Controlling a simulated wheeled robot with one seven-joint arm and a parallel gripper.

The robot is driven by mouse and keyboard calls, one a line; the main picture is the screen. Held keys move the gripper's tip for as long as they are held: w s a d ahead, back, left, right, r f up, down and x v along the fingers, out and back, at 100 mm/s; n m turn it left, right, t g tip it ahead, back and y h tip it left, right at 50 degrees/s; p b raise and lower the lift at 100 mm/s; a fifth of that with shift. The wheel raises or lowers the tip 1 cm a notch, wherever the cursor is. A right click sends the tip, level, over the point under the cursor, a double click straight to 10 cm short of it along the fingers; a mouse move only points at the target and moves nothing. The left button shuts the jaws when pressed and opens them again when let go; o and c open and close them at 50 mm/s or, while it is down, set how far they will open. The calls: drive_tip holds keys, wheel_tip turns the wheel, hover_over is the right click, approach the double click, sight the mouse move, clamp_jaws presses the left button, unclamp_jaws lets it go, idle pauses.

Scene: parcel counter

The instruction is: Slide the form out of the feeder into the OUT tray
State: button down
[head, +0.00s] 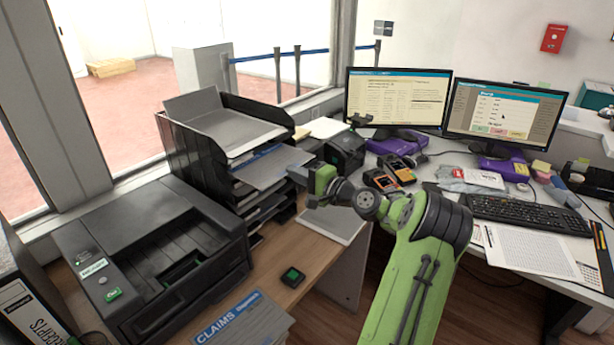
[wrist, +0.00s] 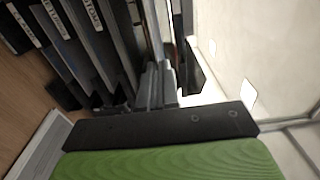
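A black stack of trays (head: 187,153) stands at the back left. A grey flat sheet or panel (head: 268,168) juts from its front, below the top tray; I cannot tell whether it is the form. My gripper (head: 307,176) is at the front right of the stack, close to that sheet's outer end. In the wrist view, grey finger-like parts (wrist: 160,86) sit close together beside the stack's edge. Whether they grip anything is unclear. A black printer-like machine (head: 150,258) stands at the front left. No OUT label is readable; side-on tray labels (wrist: 92,15) show in the wrist view.
A small black box with a green button (head: 292,277) and a CLAIMS pad (head: 243,322) lie on the wooden counter. A black device (head: 345,150) stands behind my gripper. Monitors (head: 398,97), a keyboard (head: 527,213) and card readers (head: 397,168) fill the right desk.

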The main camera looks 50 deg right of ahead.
sight(280, 166)
drive_tip(key=shift+w+a+p, duration=0.15)
drive_tip(key=shift+w+p, duration=0.3)
drive_tip(key=shift+w, duration=1)
drive_tip(key=shift+w+a+p, duration=0.15)
drive_tip(key=shift+w+p, duration=0.3)
drive_tip(key=shift+w, duration=1)
drive_tip(key=c, duration=1.1)
unclamp_jaws()
drive_tip(key=shift+f, duration=0.15)
drive_tip(key=shift+f+b, duration=0.75)
drive_tip(key=shift+f, duration=0.2)
